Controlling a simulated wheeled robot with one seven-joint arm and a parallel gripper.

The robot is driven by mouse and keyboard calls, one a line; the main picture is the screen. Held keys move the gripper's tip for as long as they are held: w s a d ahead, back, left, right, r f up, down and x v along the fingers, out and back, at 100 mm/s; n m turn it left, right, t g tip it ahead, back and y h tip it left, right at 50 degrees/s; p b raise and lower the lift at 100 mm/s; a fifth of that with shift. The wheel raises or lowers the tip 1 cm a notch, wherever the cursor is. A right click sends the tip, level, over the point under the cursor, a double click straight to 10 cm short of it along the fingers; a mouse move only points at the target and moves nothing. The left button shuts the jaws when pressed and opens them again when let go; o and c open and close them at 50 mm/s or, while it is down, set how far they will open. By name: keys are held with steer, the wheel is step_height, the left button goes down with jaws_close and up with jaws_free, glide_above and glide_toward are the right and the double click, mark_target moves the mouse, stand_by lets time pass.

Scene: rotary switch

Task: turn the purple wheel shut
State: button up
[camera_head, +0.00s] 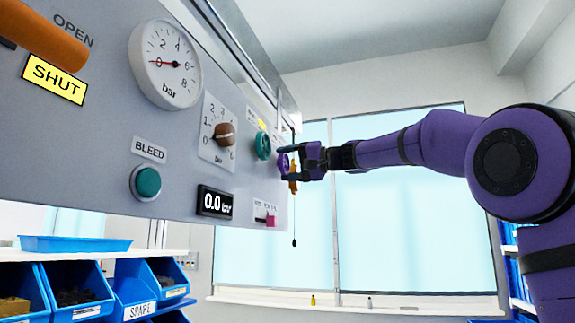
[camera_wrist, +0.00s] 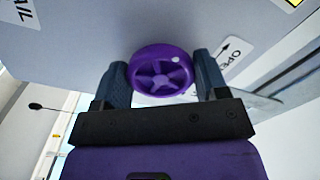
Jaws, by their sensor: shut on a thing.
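The purple wheel (camera_wrist: 161,70) is a small spoked handwheel with a pale dot on its rim, mounted on the grey panel (camera_head: 100,120). In the head view the wheel (camera_head: 283,164) shows at the panel's far right end, partly behind the fingers. My gripper (camera_wrist: 162,78) has one finger on each side of the wheel's rim and is shut on it. In the head view my gripper (camera_head: 290,164) reaches the wheel from the right. A label reading OPEN with an arrow (camera_wrist: 230,58) sits beside the wheel in the wrist view.
A teal wheel (camera_head: 263,146) is just left of the purple wheel. An orange handle (camera_head: 45,35) sticks out at upper left. Blue bins (camera_head: 75,285) stand below.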

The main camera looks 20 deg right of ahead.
steer(key=m, duration=0.4)
steer(key=shift+m, duration=0.3)
steer(key=m, duration=0.4)
steer(key=shift+m, duration=0.3)
steer(key=m, duration=0.4)
steer(key=shift+r+m, duration=0.1)
steer(key=shift+m, duration=2.1)
steer(key=o, duration=0.9)
steer(key=shift+r, duration=0.1)
steer(key=shift+d, duration=0.1)
